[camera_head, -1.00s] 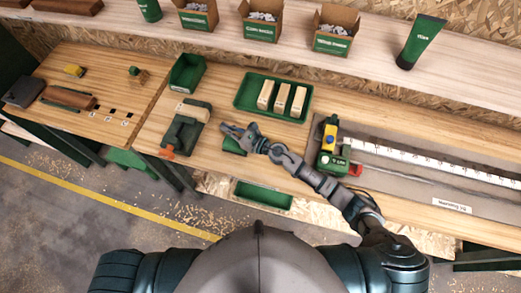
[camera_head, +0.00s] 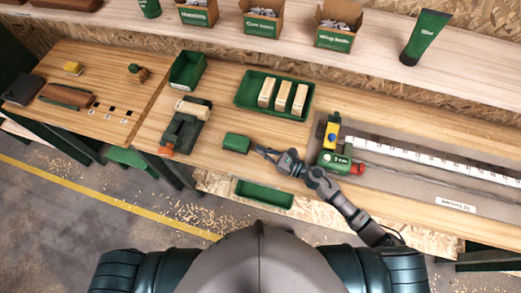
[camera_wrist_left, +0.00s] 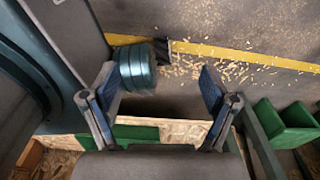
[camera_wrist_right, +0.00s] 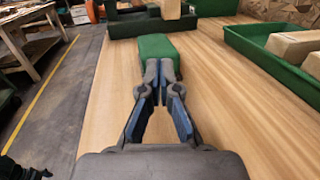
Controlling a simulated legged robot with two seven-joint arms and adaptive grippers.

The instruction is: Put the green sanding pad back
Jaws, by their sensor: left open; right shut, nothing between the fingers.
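The green sanding pad (camera_head: 236,142) lies flat on the wooden bench, between the dark green clamp-like tool and the measuring station. In the right wrist view the pad (camera_wrist_right: 158,46) is straight ahead, just beyond my fingertips. My right gripper (camera_head: 262,152) is shut and empty, a short way right of the pad; its fingers (camera_wrist_right: 160,72) meet at the tips. Whether the tips touch the pad is hard to tell in the wrist view, but the head view shows a gap. My left gripper (camera_wrist_left: 162,88) is open and empty over the floor; it is outside the head view.
A green tray (camera_head: 243,103) holds wooden blocks behind the pad. An empty green bin (camera_head: 187,70) and the dark green tool (camera_head: 183,130) stand left. A measuring station (camera_head: 332,157) with a rule stands right. A green trough (camera_head: 264,194) hangs at the front edge.

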